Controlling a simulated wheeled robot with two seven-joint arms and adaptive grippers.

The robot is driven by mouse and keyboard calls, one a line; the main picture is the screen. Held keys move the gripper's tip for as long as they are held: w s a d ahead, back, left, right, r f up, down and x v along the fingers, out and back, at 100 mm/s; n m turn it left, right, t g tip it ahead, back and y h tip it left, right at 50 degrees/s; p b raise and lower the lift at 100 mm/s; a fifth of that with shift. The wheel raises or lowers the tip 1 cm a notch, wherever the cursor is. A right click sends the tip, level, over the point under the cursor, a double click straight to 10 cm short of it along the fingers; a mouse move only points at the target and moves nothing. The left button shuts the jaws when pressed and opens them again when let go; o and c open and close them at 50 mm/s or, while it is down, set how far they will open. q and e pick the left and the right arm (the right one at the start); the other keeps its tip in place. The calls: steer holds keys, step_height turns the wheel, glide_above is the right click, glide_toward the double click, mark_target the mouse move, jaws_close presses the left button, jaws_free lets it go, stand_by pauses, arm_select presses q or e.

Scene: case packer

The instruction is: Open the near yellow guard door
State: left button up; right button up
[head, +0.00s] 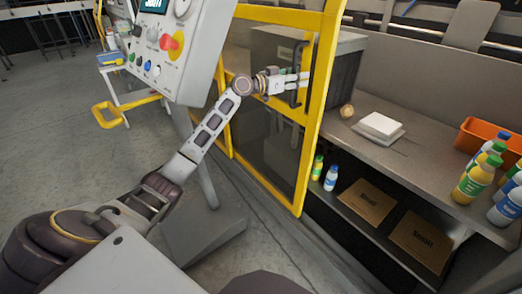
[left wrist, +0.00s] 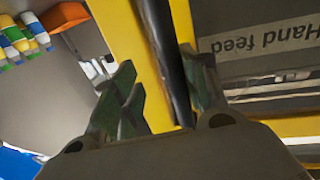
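The yellow-framed guard door (head: 311,120) with dark see-through panels stands in the middle of the head view. Its black upright handle (head: 297,60) is near the right edge of the frame. My left gripper (head: 300,80) is at this handle. In the left wrist view, the black handle bar (left wrist: 164,40) runs between the fingers of my left gripper (left wrist: 160,75). The fingers are apart, with the bar close to the right finger and a gap showing on the left. The yellow door frame (left wrist: 125,30) lies behind. My right gripper is not in view.
A grey control box (head: 165,50) with a red knob stands left of the door. Right of the door, a grey bench (head: 390,165) holds an orange bin (head: 478,133), a white block (head: 380,125) and several bottles (head: 475,180). Flat brown cartons (head: 365,200) lie on the shelf below.

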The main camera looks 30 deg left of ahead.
arm_select(q)
steer(key=shift+s+d+p, duration=2.15)
steer(key=shift+d+p, duration=3.7)
steer(key=shift+p, duration=0.45)
steer(key=shift+b+v, duration=2.1)
steer(key=shift+v, duration=4.8)
steer(key=a+f+n+g+y+p, duration=0.1)
steer(key=a+f, duration=0.4)
steer(key=f, duration=0.9)
steer(key=w+a+f+n+g+y+p, duration=0.1)
steer(key=a+f+n+y, duration=0.2)
steer(key=f, duration=1)
steer(key=shift+w+a+f+n+y, duration=0.3)
steer(key=shift+a+f+n+y, duration=0.1)
steer(key=shift+a+y, duration=0.8)
steer(key=shift+a, duration=0.1)
